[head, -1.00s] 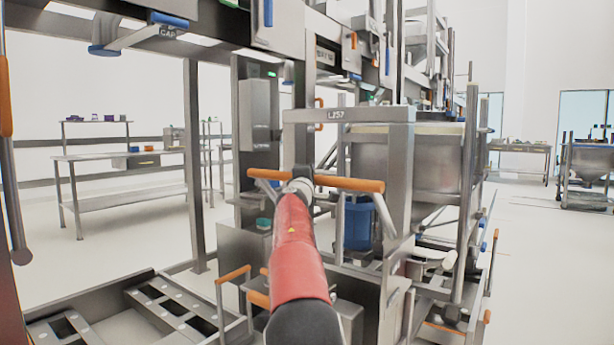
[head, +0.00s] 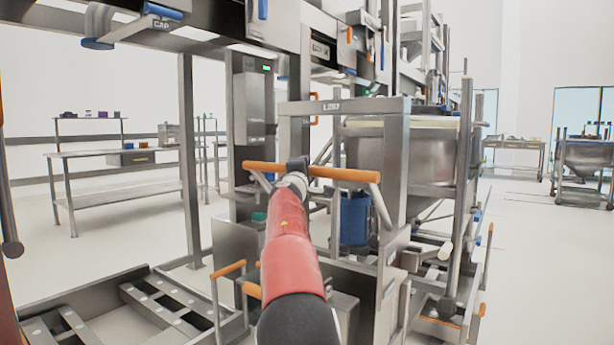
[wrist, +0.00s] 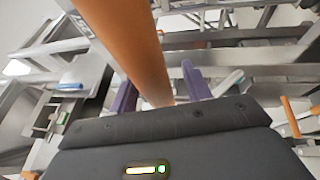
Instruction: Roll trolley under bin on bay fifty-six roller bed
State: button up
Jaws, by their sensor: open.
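A steel lift trolley marked L257 (head: 331,107) stands ahead in the head view, with an orange handlebar (head: 345,174) across its near side. The handlebar also fills the upper middle of the wrist view (wrist: 128,38). My gripper (head: 298,166) is at the bar's left half. In the wrist view, my open gripper (wrist: 157,80) has one purple finger on each side of the bar; whether they touch it is unclear. A steel bin (head: 385,160) shows behind the trolley's upright, partly hidden. No number fifty-six is readable.
A low steel frame with slats (head: 160,300) lies at lower left, beside smaller orange handles (head: 228,268). A blue container (head: 354,218) sits behind the handlebar. Steel posts and overhead beams crowd the middle.

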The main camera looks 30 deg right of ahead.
jog(key=b+v, duration=0.3)
jog(key=v, duration=0.3)
jog(key=shift+d+f, duration=0.1)
